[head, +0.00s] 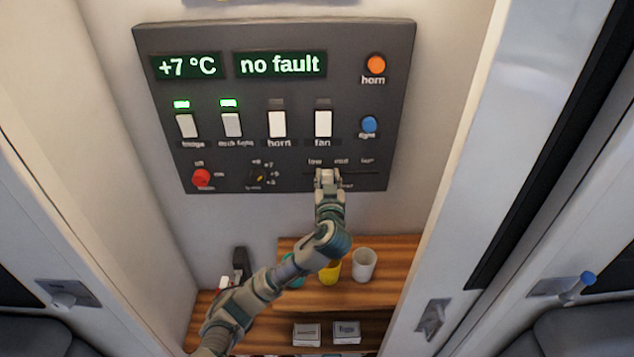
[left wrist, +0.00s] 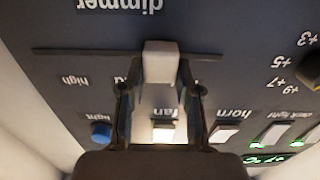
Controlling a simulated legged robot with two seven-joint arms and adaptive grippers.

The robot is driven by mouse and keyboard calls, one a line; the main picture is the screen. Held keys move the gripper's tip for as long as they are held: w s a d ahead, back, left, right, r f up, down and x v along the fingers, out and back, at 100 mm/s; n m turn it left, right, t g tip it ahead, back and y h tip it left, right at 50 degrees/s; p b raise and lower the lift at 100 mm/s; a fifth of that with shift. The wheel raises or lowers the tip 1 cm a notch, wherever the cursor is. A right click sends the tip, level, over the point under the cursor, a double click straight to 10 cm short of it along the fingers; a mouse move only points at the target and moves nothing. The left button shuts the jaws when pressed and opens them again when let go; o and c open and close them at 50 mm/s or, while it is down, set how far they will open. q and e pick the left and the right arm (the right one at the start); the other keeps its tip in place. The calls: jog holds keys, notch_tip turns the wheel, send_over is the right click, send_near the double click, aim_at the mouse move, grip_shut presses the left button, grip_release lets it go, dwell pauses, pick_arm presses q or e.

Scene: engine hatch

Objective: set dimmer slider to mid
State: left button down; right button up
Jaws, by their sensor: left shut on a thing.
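The dark control panel (head: 225,92) is on the wall, with the dimmer's slot (head: 362,173) at its lower right under low, mid and high labels. My left gripper (head: 327,176) is at this slot, below a spot between low and mid. In the left wrist view, which is upside down, the pale dimmer slider knob (left wrist: 160,62) stands on the slot (left wrist: 80,52). My left gripper's dark fingers (left wrist: 156,88) are shut on it, one on each side. The mid and low labels are partly hidden by the fingers. My right gripper is not in view.
Above the slider are the fan switch (head: 323,123), horn switch (head: 277,123) and blue light button (head: 368,124). A red knob (head: 201,177) and a small dial (head: 258,177) are to the left. A wooden shelf (head: 395,272) with cups (head: 364,264) is below.

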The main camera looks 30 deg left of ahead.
pick_arm(q)
jog(key=w+d, duration=0.1)
jog(key=d, duration=0.1)
jog(key=w+d, duration=0.1)
jog(key=shift+w+d+r, duration=0.1)
jog(key=shift+w+d, duration=0.05)
jog(key=shift+d, duration=0.2)
jog(key=shift+a, duration=0.3)
jog(key=c, duration=0.9)
grip_release()
jog(key=shift+o, duration=0.5)
jog(key=shift+a+f, duration=0.15)
jog(key=shift+f, duration=0.05)
jog(key=shift+s+d, duration=0.3)
jog(key=shift+d, duration=0.05)
send_near(340, 170)
jog(key=v, duration=0.4)
jog(key=shift+s+d, duration=0.25)
jog(key=shift+d, duration=0.05)
